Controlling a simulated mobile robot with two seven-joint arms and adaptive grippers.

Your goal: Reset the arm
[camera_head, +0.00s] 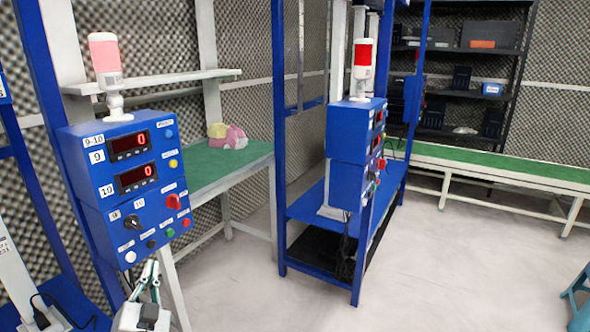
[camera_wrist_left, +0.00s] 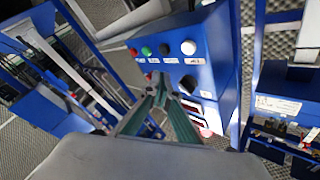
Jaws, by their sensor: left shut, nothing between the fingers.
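My left gripper (camera_head: 151,268) is shut and empty, with teal fingers, just below and in front of the lower part of a blue control box (camera_head: 92,190). In the left wrist view the gripper (camera_wrist_left: 161,78) points at the box (camera_wrist_left: 222,50), which appears upside down. I cannot tell whether the fingertips touch it. The box has a white button (camera_head: 130,257), a black button (camera_head: 151,244), a green button (camera_head: 170,233), a red button (camera_head: 186,222), a dark knob (camera_head: 132,222) and a red knob (camera_head: 173,201). Its two displays each read 0. My right gripper is not in view.
A pale red signal lamp (camera_head: 104,52) stands on the box. A green-topped bench (camera_head: 225,165) with a pink and yellow soft object (camera_head: 228,136) is behind. A second blue box (camera_head: 350,160) stands at centre. A teal item (camera_head: 580,300) is cut off at right. The middle floor is clear.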

